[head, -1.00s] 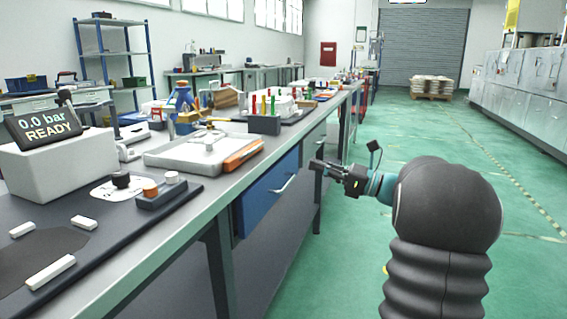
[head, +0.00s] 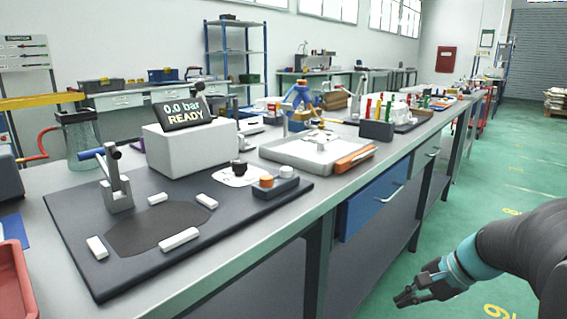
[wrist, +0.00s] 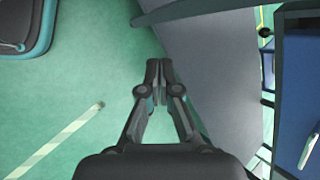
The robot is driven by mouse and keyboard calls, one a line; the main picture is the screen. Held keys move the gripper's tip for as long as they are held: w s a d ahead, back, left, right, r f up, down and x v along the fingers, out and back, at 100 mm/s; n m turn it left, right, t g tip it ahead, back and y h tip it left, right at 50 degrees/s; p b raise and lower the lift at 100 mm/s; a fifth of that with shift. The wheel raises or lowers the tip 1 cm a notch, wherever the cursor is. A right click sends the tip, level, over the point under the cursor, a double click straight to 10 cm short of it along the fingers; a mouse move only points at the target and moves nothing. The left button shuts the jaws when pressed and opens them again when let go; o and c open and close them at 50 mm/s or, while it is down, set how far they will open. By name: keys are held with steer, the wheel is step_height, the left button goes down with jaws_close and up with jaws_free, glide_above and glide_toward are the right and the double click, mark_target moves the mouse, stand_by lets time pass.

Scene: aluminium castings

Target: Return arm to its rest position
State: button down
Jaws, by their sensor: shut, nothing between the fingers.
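My gripper (head: 408,299) is at the lower right of the head view, beside the workbench's front and below its top, over the green floor. In the wrist view my gripper (wrist: 160,66) points at the floor, its two dark fingers together with nothing between them. My arm (head: 520,250) comes in from the right edge, grey with a teal band near the wrist.
The workbench (head: 290,217) runs along the left, with a blue drawer (head: 375,202) facing the aisle. On it are a dark mat (head: 90,215), a box with a "0.0 bar READY" display (head: 183,112) and a tray (head: 290,152).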

steer(key=s+a+r+n+t+h, duration=0.1)
steer(key=s+a+r+n+h, duration=0.1)
steer(key=s+a+n, duration=0.3)
steer(key=s+a+r+n+h, duration=0.2)
steer(key=s+a+n+h, duration=0.2)
steer(key=s+n, duration=0.4)
steer(key=shift+s+a+t, duration=0.4)
steer(key=shift+s+a, duration=0.15)
steer(key=shift+s, duration=0.9)
